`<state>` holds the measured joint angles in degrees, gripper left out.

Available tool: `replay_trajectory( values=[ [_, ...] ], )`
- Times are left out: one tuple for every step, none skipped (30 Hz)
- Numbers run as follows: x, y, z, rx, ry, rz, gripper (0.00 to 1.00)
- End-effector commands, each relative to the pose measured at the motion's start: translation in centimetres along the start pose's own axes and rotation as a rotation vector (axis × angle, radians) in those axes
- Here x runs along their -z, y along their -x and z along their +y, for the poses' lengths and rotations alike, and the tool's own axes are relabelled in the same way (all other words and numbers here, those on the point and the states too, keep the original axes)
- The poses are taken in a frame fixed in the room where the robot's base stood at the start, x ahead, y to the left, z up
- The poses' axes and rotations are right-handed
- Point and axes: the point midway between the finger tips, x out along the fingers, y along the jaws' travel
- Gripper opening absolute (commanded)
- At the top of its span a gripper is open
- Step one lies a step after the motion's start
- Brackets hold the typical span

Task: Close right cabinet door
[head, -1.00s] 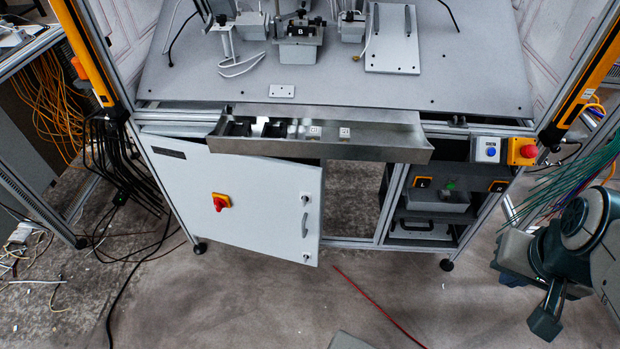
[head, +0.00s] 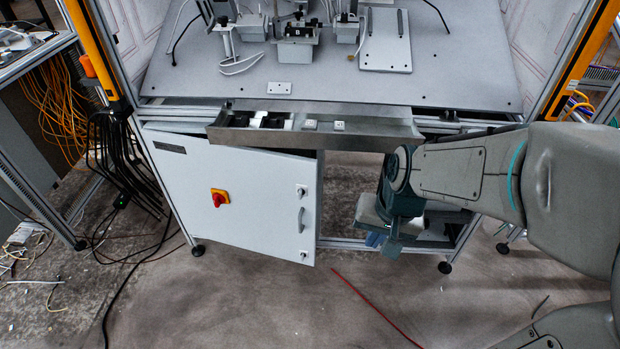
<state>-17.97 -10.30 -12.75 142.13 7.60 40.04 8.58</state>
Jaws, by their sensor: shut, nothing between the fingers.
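The white cabinet door (head: 245,195) hangs on the left part of the cabinet front, with a red and yellow switch (head: 220,198) and a handle (head: 301,219) near its right edge. It stands ajar, its right edge swung out towards me. My gripper (head: 377,239) is low in front of the cabinet's open right part, to the right of the door's free edge and apart from it. It is shut and empty, partly hidden by my own wrist. No second door shows; my arm covers much of the right part.
A shallow metal drawer (head: 350,138) sticks out above the door. The workbench top (head: 460,80) with fixtures is above it. Black cables (head: 115,165) hang at the left, and a red cable (head: 375,305) lies on the floor. The floor before the door is mostly clear.

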Motion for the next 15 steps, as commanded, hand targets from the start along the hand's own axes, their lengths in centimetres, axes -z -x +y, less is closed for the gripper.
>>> replay_trajectory(
  values=[
    [0.0, -3.2, -0.5, -0.005, -0.022, -0.031, 0.0],
    [0.1, -4.5, -0.8, -0.009, -0.039, -0.041, 0.0],
    [0.2, -6.3, -1.1, -0.017, -0.063, -0.054, 0.0],
    [0.2, -7.6, -1.3, -0.025, -0.08, -0.061, 0.0],
    [0.3, -8.9, -1.5, -0.035, -0.1, -0.066, 0.0],
    [0.3, -10.6, -1.6, -0.051, -0.123, -0.071, 0.0],
    [0.4, -11.9, -1.7, -0.065, -0.142, -0.074, 0.0],
    [0.4, -13.2, -1.7, -0.08, -0.157, -0.073, 0.0],
    [0.4, -14.9, -1.8, -0.103, -0.18, -0.071, 0.0],
    [0.4, -16.1, -1.7, -0.122, -0.194, -0.068, 0.0],
    [0.4, -17.3, -1.6, -0.142, -0.21, -0.061, 0.0],
    [0.4, -18.9, -1.5, -0.169, -0.227, -0.049, 0.0],
    [0.4, -20.1, -1.4, -0.191, -0.241, -0.039, 0.0],
    [0.5, -21.2, -1.2, -0.213, -0.251, -0.025, 0.0],
    [0.6, -22.6, -0.9, -0.243, -0.267, -0.003, 0.0]
  ],
)
